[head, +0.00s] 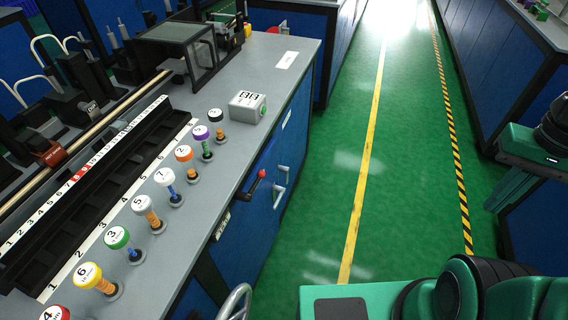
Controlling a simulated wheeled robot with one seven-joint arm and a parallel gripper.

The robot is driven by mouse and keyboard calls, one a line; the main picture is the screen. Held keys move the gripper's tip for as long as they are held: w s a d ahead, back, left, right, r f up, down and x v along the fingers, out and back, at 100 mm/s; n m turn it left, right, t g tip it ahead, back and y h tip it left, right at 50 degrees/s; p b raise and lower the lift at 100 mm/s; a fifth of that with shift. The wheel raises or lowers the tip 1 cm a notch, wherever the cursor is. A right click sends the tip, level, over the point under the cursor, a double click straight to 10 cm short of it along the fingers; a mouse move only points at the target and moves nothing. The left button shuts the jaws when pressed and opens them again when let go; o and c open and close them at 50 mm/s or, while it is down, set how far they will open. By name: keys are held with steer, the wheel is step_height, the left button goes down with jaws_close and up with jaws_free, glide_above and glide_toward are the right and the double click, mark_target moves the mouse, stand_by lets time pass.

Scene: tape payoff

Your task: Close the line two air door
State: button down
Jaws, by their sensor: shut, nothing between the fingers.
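The blue cabinet front (243,245) under the left bench has grey bar handles (280,194) on it. A black lever with a red knob (262,173) sticks out from this front, just below the bench edge. A small pale label (221,226) is fixed to the front left of the lever; I cannot read it. No line two marking is legible, so I cannot tell which part is the air door or whether it stands open. My gripper is not in view; only green and black parts of my own body show at the right and bottom right.
The grey bench top (285,105) carries numbered spools (165,177) on pegs, a black slotted rack (95,190) and a small grey box (247,107). Green floor (330,200) with a yellow line lies clear right of the bench. Another blue bench (500,75) stands at right.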

steer(key=w+a+f+n+y, duration=0.2)
steer(key=w+a+f+n, duration=0.1)
steer(key=w+f+n, duration=0.6)
steer(key=n+t+y, duration=0.7)
steer(key=n+y, duration=0.3)
steer(key=y, duration=0.4)
glide_toward(274, 160)
steer(key=x, duration=0.6)
steer(key=shift+w+a+f, duration=0.1)
steer(key=shift+a+f, duration=0.1)
steer(key=shift+f, duration=0.05)
